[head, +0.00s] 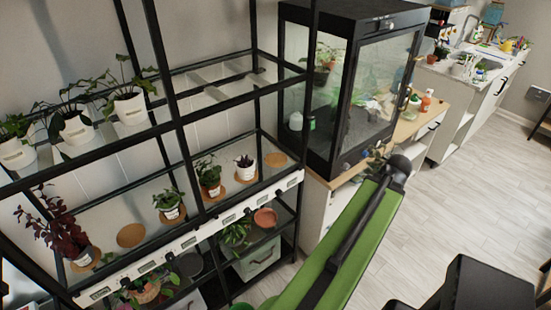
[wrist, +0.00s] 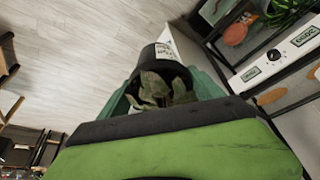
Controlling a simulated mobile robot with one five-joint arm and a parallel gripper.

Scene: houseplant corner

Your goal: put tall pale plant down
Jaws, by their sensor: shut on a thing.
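My gripper (wrist: 163,92) is shut on a potted plant whose pale green leaves (wrist: 160,88) show between the teal fingers in the wrist view. Its pot (wrist: 165,62) looks dark inside with a white label on the far side. In the head view, a few of its leaves (head: 378,152) show beside the end of my green arm, in front of the glass cabinet. My fingers and most of the pot are hidden there. The held plant appears to be in the air, clear of the shelves. Its full height is hidden.
The black shelf rack at left holds several potted plants. On its middle shelf, one round cork mat (head: 131,235) and another (head: 275,160) are bare. A terracotta saucer (head: 265,217) sits lower. A black-framed glass cabinet (head: 345,85) stands beyond. The floor (head: 465,165) at right is clear.

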